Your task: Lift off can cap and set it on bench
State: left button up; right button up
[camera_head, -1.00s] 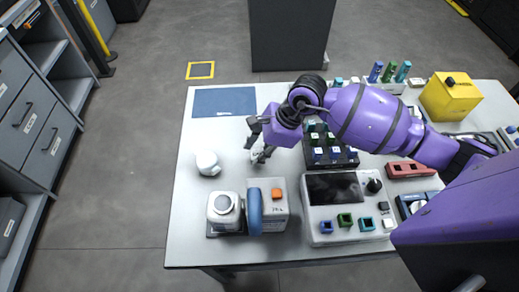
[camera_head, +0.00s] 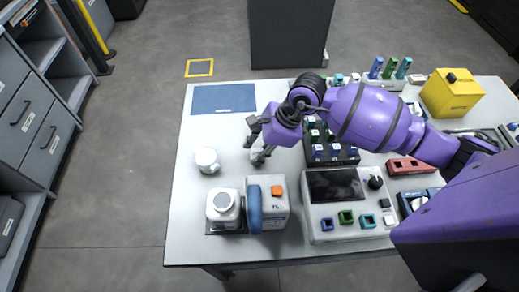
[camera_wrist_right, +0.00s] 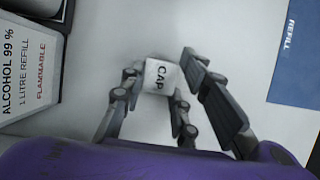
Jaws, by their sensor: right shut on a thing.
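The white cap (camera_wrist_right: 160,76), marked CAP, sits between the fingertips of my right gripper (camera_wrist_right: 158,92), which is shut on it. In the head view my right gripper (camera_head: 258,152) is low over the bare bench (camera_head: 215,135), just behind the can; its fingers mostly hide the cap there. I cannot tell whether the cap touches the bench. My left gripper is not in view.
A white bottle (camera_head: 223,213) stands close beside the can. A small round white pot (camera_head: 207,160) is left of my gripper. A blue refill mat (camera_head: 224,98) lies behind, empty. The splicer (camera_head: 338,215) and a dark block rack (camera_head: 330,153) are to the right.

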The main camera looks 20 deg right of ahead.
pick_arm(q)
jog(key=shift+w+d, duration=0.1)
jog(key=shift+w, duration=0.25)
pick_arm(e)
jog(key=shift+s+f, duration=0.2)
jog(key=shift+f, duration=0.15)
jog(key=o, duration=0.9)
jog(key=shift+o, duration=1.2)
jog(key=shift+w+f, duration=0.1)
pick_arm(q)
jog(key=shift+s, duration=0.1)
pick_arm(e)
jog(key=shift+r, duration=0.2)
